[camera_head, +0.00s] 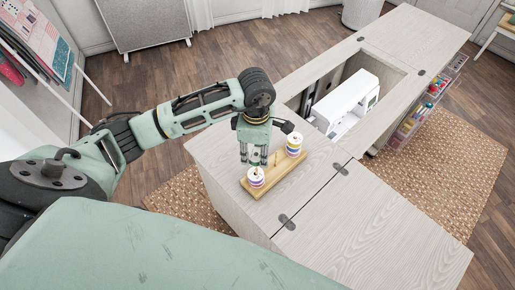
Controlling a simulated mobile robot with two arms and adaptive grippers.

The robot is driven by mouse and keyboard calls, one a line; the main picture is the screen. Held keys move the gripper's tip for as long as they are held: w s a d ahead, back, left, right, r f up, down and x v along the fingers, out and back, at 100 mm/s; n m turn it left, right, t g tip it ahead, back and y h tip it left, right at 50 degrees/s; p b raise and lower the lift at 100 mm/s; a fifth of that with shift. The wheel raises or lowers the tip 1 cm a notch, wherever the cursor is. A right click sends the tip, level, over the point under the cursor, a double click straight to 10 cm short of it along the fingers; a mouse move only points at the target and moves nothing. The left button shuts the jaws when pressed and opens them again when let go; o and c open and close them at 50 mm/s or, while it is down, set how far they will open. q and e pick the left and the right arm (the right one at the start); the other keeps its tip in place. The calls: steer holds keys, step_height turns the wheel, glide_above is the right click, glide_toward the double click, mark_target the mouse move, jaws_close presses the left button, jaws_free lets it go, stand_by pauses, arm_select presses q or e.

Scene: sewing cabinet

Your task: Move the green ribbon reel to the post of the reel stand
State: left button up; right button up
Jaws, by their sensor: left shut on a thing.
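The reel stand (272,178) is a light wooden board on the cabinet top, with stacks of coloured, white-topped reels at its two ends. The near left stack (256,178) and the far right stack (294,145) show purple and yellow bands. A thin post (276,158) stands between them. My left gripper (254,162) points down over the stand, just above and behind the near stack. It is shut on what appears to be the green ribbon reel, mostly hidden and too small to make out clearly. My right gripper is not in view.
A white sewing machine (345,104) sits in the cabinet's opening. The cabinet top (370,235) is bare at the front right. Hinges (286,222) lie along its seams. Clear side bins (412,125) with coloured supplies hang at the right, above a woven rug (440,175).

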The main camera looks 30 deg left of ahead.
arm_select(q)
step_height(320, 180, down, 3)
steer(key=shift+b, duration=0.7)
steer(key=shift+d+r, duration=0.1)
steer(key=shift+r, duration=0.1)
steer(key=shift+f, duration=0.4)
steer(key=shift+f+b, duration=0.45)
steer(key=shift+b, duration=0.25)
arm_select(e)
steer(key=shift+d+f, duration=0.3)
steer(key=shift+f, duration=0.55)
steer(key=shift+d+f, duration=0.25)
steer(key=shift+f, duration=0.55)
arm_select(q)
steer(key=shift+f, duration=0.1)
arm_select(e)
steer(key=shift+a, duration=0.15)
arm_select(q)
steer(key=shift+f+b, duration=0.3)
steer(key=shift+b, duration=0.1)
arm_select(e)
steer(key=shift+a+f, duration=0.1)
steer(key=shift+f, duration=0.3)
arm_select(q)
steer(key=shift+f+b, duration=0.95)
steer(key=shift+f, duration=0.15)
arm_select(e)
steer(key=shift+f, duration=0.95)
